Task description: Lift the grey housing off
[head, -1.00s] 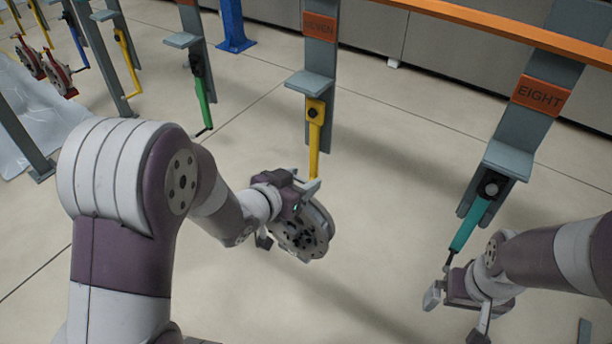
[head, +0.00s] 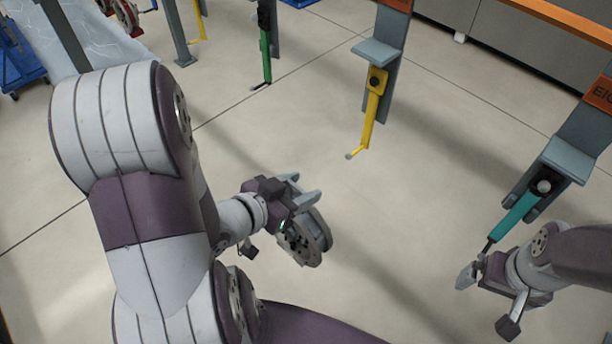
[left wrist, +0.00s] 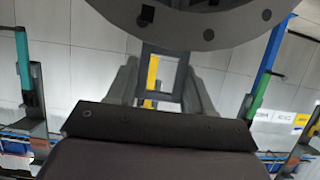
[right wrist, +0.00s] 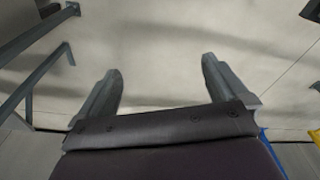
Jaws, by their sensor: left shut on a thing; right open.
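The grey housing (head: 305,238) is a round disc-shaped part with holes in its face. It hangs in the air in my left gripper (head: 304,200), which is shut on it, and is apart from any hook. In the left wrist view the housing (left wrist: 205,22) fills the top, with the fingers (left wrist: 165,85) below it. The yellow hook (head: 370,120) behind it is empty, with its tip free. My right gripper (head: 490,275) is open and empty near the lower end of the teal hook (head: 515,215). It also shows open in the right wrist view (right wrist: 160,85).
A green hook (head: 265,55) hangs further left, and red-rimmed parts (head: 127,14) hang at the top left. A blue cart (head: 25,65) stands at far left. The middle floor is clear.

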